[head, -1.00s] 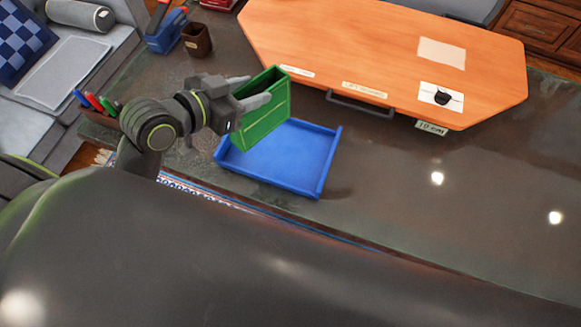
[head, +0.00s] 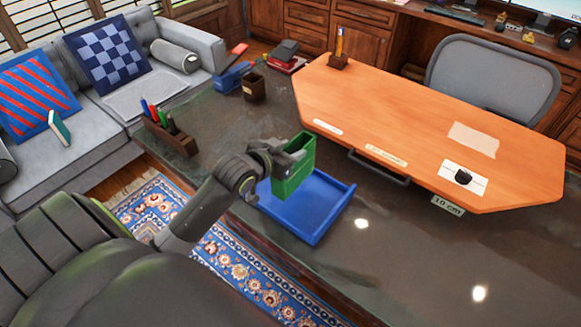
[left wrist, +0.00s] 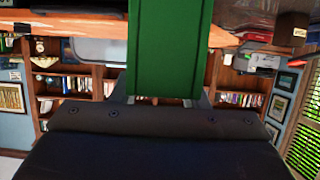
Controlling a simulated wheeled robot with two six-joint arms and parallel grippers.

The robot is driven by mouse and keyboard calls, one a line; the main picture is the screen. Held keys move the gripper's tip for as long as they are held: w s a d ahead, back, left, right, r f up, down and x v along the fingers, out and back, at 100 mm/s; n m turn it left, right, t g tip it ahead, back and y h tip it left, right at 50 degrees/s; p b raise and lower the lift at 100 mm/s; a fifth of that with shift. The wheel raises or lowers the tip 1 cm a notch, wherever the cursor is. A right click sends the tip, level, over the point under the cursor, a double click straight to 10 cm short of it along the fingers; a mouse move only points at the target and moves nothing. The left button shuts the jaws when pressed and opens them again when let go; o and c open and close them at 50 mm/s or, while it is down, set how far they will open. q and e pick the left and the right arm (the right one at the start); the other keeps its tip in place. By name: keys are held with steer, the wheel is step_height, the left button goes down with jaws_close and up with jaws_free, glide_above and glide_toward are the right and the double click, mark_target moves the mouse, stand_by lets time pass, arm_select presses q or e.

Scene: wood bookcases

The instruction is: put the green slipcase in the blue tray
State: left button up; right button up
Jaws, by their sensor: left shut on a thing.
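The green slipcase (head: 293,172) is an open-topped box, held upright in my left gripper (head: 283,160), which is shut on it. It also fills the upper middle of the left wrist view (left wrist: 168,50). The blue tray (head: 322,226) is a shallow tray on the dark desk. In the head view the slipcase overlaps the tray's far left part; I cannot tell how high above it the slipcase is. The slipcase and gripper hide that part of the tray. My right gripper is not in view.
An orange raised board (head: 420,125) with a dark handle lies behind the tray. A pen holder (head: 172,138) stands at the desk's left, and a dark brown cup (head: 254,88) stands farther back. The dark desk top (head: 400,250) right of the tray is clear.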

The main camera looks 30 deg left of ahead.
arm_select(q)
steer(key=shift+d+f, duration=0.1)
steer(key=shift+f, duration=2.05)
steer(key=shift+f, duration=0.2)
steer(key=o, duration=1.3)
steer(key=shift+o, duration=0.2)
steer(key=shift+r, duration=0.25)
steer(key=v, duration=1.2)
steer(key=shift+f, duration=0.1)
